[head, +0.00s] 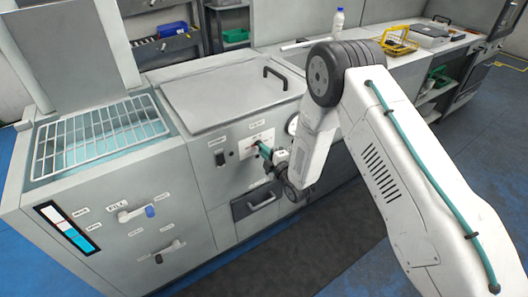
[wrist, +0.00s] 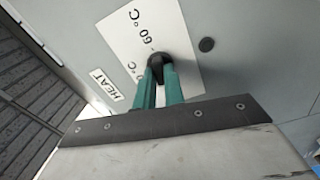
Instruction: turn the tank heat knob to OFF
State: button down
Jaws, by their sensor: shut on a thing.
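The heat knob (wrist: 158,62) is a small black knob on a white label plate (wrist: 142,38) marked with temperatures, "60 °C" among them. A small "HEAT" label (wrist: 105,85) sits beside the plate. My gripper (wrist: 160,78) has its two green fingers closed around the knob in the wrist view. In the head view, my gripper (head: 264,150) reaches the plate on the grey cabinet front from the right. The knob is hidden by the fingers there. The knob's exact pointing direction and any OFF mark cannot be made out.
The grey cabinet (head: 150,215) has a tank with a white wire rack (head: 100,135) and a closed lid (head: 225,95) on top. A FILL valve with a blue handle (head: 150,211) is at left. A drawer handle (head: 262,201) sits below my gripper. A round gauge (head: 292,124) is close to my arm.

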jog(key=shift+s+a+n, duration=0.1)
jog(key=shift+n, duration=1.1)
jog(key=shift+f, duration=0.1)
jog(key=c, duration=1.5)
grip_release()
jog(key=v, duration=0.7)
jog(key=shift+s+d, duration=0.25)
jog(key=shift+s, duration=0.1)
